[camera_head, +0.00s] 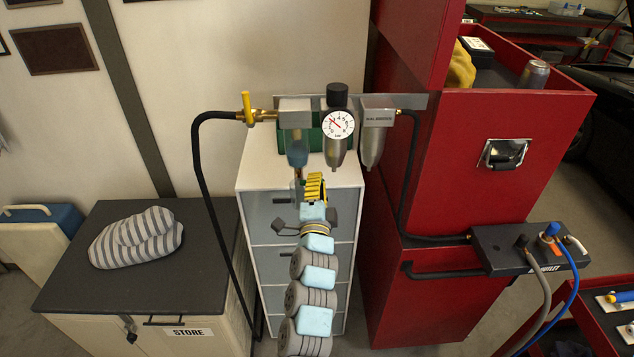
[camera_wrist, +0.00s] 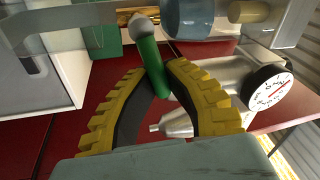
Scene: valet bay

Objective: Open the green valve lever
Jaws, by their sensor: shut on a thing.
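The green valve lever (camera_wrist: 151,62) is a short green rod hanging from a pale rounded hub in the wrist view. My gripper (camera_wrist: 155,82) has yellow ribbed fingers with dark inner pads, and their tips are closed around the lever. In the head view my gripper (camera_head: 314,184) is below the filter bowl with the blue section (camera_head: 297,150). The lever cannot be made out there.
A pressure gauge (camera_head: 338,124) and a grey filter (camera_head: 376,135) hang close to the right. A yellow-handled valve (camera_head: 247,108) is at left. A red cabinet (camera_head: 475,160) stands at right. A striped cloth bundle (camera_head: 135,238) lies on the dark-topped store cabinet.

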